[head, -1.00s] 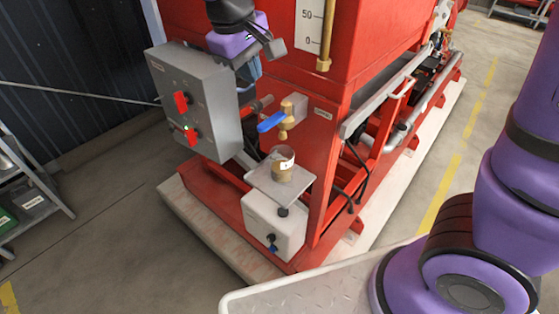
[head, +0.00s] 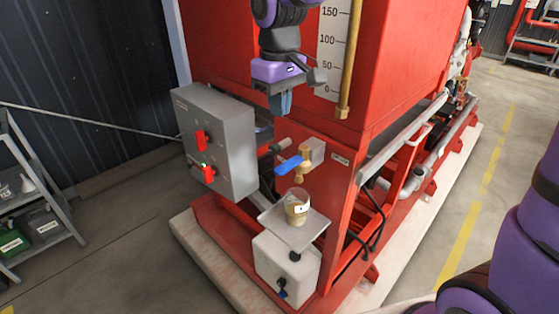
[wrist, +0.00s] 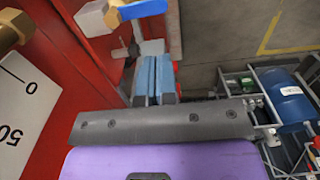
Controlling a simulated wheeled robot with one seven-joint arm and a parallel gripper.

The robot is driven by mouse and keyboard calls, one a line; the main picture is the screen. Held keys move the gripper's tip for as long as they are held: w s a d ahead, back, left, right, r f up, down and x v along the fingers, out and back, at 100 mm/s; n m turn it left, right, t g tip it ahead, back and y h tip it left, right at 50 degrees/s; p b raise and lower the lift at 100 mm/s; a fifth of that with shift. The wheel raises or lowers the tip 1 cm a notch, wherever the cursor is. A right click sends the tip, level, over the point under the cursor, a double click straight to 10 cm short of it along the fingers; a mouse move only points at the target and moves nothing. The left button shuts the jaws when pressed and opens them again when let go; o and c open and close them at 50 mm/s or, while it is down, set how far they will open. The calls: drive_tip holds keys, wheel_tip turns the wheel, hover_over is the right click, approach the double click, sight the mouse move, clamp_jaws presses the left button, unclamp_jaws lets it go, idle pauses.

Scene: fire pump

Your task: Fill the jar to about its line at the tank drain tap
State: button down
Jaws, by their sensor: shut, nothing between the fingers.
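The jar (head: 297,207) is clear, with a small white label and brownish contents low inside. It stands upright on a metal plate (head: 270,214) below the brass drain tap (head: 307,178). I cannot make out its line or exact level, or whether water is running. The tap's blue lever (head: 288,166) points left, and part of it shows in the wrist view (wrist: 143,9). My gripper (head: 280,108) hangs above and slightly left of the lever, apart from it. Its blue fingers (wrist: 153,80) are together and empty. The jar is not clearly visible in the wrist view.
A grey control box (head: 220,140) with red switches stands close left of the tap. A white box (head: 285,268) is under the plate. A brass gauge pipe (head: 349,60) and scale (head: 330,45) are on the red tank to the right. Shelving (head: 35,215) stands far left.

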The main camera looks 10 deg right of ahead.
sight(279, 170)
idle(0.4)
wheel_tip(279, 170, down, 14)
idle(0.7)
